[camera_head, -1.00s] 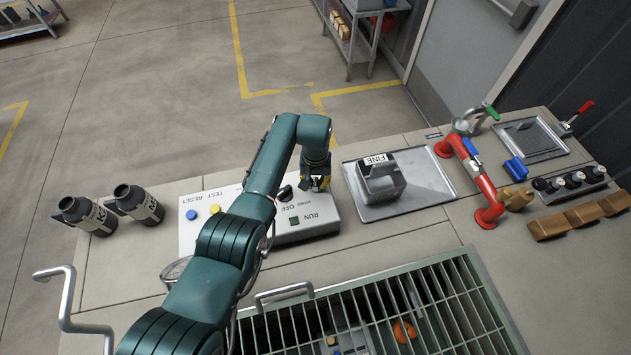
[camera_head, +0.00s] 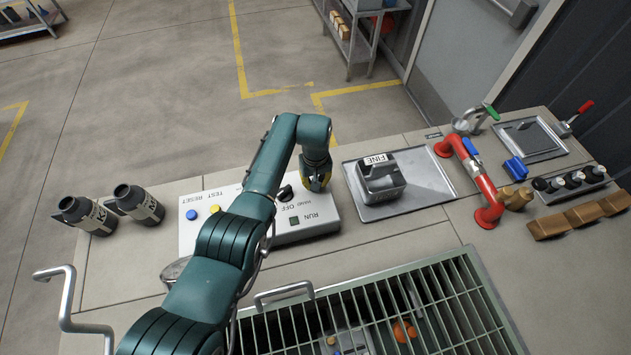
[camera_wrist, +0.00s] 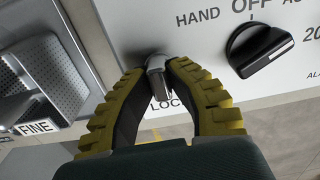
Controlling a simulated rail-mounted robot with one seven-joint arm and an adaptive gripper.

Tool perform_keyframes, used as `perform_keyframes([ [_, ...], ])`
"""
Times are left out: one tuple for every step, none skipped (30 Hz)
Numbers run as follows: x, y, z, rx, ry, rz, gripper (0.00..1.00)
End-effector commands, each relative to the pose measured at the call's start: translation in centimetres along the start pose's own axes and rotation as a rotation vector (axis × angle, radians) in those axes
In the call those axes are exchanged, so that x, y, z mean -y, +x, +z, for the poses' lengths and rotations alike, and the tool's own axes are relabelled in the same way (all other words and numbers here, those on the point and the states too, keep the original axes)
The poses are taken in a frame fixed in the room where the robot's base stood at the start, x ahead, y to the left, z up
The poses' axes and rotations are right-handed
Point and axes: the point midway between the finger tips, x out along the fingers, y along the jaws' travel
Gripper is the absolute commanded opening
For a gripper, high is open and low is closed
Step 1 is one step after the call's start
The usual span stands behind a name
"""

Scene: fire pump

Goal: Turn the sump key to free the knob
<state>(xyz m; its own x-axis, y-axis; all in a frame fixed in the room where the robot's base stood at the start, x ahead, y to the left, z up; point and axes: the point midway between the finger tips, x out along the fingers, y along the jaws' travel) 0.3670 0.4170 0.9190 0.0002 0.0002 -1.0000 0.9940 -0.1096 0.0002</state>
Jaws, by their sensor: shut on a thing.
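The sump key (camera_wrist: 157,76) is a small metal key standing in the panel above a label of which "LOC" shows in the wrist view. My gripper (camera_wrist: 158,70) has its yellow-ridged fingers closed around the key. In the head view my gripper (camera_head: 317,180) is at the right end of the control panel, and the key is hidden there. The black selector knob (camera_wrist: 262,48) points to the lower left-to-upper right, off the OFF mark in the wrist view. It also shows in the head view (camera_head: 285,193), beside the gripper.
The white control panel (camera_head: 215,235) has a blue and a yellow button. A metal tray (camera_head: 425,185) with a grey FINE block (camera_head: 382,182) lies right of it. A red pipe (camera_head: 482,185) stands farther right. A green-framed grate (camera_head: 440,300) is in front.

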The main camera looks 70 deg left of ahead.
Motion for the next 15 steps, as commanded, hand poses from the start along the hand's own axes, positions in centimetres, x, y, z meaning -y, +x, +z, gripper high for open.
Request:
perform_keyframes([
  [0.11, 0.33, 0.13, 0.003, 0.0, -0.003, 0.0],
  [0.11, 0.33, 0.14, 0.003, 0.0, -0.003, 0.0],
  [0.11, 0.33, 0.14, 0.003, 0.0, -0.003, 0.0],
  [0.11, 0.33, 0.14, 0.003, 0.0, -0.003, 0.23],
  [0.11, 0.32, 0.14, 0.003, 0.0, -0.003, 0.29],
  [0.1, 0.29, 0.12, 0.003, 0.0, -0.003, 0.37],
  [0.09, 0.26, 0.11, 0.003, 0.0, -0.002, 0.42],
  [0.08, 0.23, 0.1, 0.002, 0.0, -0.002, 0.46],
  [0.07, 0.2, 0.08, 0.002, 0.001, -0.002, 0.46],
  [0.06, 0.17, 0.07, 0.002, 0.001, -0.002, 0.46],
  [0.05, 0.15, 0.06, 0.001, 0.001, -0.001, 0.46],
  [0.04, 0.13, 0.05, 0.001, 0.001, -0.001, 0.46],
  [0.04, 0.12, 0.05, 0.001, 0.001, -0.001, 0.46],
  [0.03, 0.1, 0.04, 0.001, 0.001, -0.001, 0.46],
  [0.03, 0.07, 0.03, 0.001, 0.001, -0.001, 0.46],
])
